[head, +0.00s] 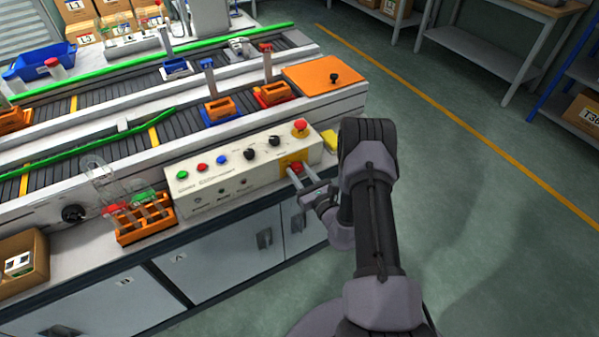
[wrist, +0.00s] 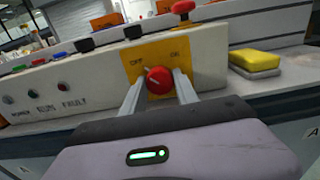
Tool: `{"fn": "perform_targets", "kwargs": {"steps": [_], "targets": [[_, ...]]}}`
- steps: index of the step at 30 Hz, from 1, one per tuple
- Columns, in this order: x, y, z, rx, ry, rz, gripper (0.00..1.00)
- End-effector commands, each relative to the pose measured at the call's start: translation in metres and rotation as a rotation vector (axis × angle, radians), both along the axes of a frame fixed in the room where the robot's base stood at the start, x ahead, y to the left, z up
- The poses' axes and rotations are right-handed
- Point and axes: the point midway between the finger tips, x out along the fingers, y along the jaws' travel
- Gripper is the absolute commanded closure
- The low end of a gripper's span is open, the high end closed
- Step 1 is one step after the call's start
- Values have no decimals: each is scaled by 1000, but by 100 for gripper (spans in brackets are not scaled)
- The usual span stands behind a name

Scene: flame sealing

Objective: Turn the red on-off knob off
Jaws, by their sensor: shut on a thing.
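The red on-off knob (wrist: 158,80) sits on a yellow plate (wrist: 148,53) marked OFF on the left and ON on the right, on the front of the white control box (wrist: 207,53). Its white pointer mark is turned toward the OFF side. My gripper (wrist: 160,86) has one finger on each side of the knob and is shut on it. In the head view the knob (head: 295,167) is at the right end of the control box, with my gripper (head: 297,172) reaching it from the lower right.
A red mushroom button (head: 300,126) stands on top of the box above the knob. A yellow block (wrist: 256,60) lies to the right. Several coloured buttons and black knobs line the box to the left. The floor on the right is open.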

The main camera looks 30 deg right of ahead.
Motion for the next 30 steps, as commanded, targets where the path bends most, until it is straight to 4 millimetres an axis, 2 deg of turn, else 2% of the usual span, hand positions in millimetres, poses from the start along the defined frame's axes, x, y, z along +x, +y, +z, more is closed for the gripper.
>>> {"fn": "perform_targets", "kwargs": {"steps": [1, 2, 4, 5, 14, 17, 20, 30], "targets": [[0, 0, 0, -1, 0, 0, 100], [0, 0, 0, -1, 0, 0, 58], [0, 0, 0, 0, 0, 0, 45], [0, 0, 0, 0, 0, 0, 42], [-1, 0, 0, 0, 1, 0, 42], [-11, -1, 0, 2, 2, -1, 42], [-32, -2, 2, 5, 3, -5, 42], [-138, -7, 2, 5, 4, -8, 42]]}}
